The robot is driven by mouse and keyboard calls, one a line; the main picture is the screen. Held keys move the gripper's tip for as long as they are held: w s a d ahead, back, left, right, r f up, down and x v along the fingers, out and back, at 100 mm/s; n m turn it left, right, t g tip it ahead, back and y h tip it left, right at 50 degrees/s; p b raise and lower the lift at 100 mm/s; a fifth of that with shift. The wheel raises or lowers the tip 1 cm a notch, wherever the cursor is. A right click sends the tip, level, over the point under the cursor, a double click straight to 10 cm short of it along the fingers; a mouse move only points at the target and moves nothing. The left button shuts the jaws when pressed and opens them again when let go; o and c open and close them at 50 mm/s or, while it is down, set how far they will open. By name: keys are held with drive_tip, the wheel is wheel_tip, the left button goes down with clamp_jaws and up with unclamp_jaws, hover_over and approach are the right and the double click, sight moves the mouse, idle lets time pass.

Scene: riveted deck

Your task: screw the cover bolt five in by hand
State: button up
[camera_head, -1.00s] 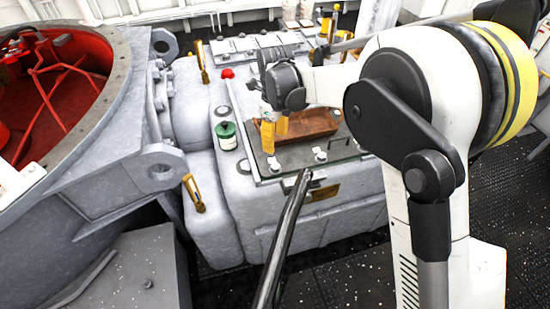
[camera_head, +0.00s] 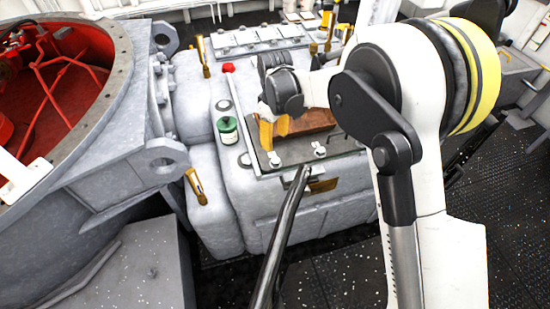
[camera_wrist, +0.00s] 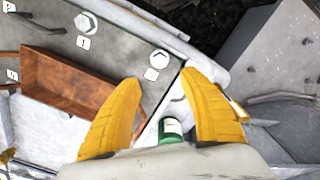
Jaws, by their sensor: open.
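A flat grey cover plate (camera_head: 290,157) lies on top of the grey machine housing. White hex-headed bolts sit along its front edge, one at the left corner (camera_head: 274,160) and one to its right (camera_head: 319,151). The wrist view shows two bolt heads, (camera_wrist: 85,22) and (camera_wrist: 158,58), each beside a small white tag. I cannot read the tag numbers, so I cannot tell which is bolt five. My gripper (camera_head: 273,135) is over the plate's left front part. In the wrist view its yellow fingers (camera_wrist: 162,86) are apart, with nothing held between them; the nearer bolt lies beyond the fingertips.
A brown open tray (camera_wrist: 65,80) lies on the plate beside the left finger. A green can (camera_head: 228,131) stands on the housing left of the plate. A dark bar (camera_head: 283,235) rises to the plate's front edge. A red-lined round opening (camera_head: 55,85) is at left.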

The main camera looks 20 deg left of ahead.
sight(275, 160)
drive_tip(key=shift+n, duration=0.3)
wheel_tip(275, 160, down, 11)
drive_tip(key=b, duration=0.4)
drive_tip(key=shift+r, duration=0.1)
clamp_jaws()
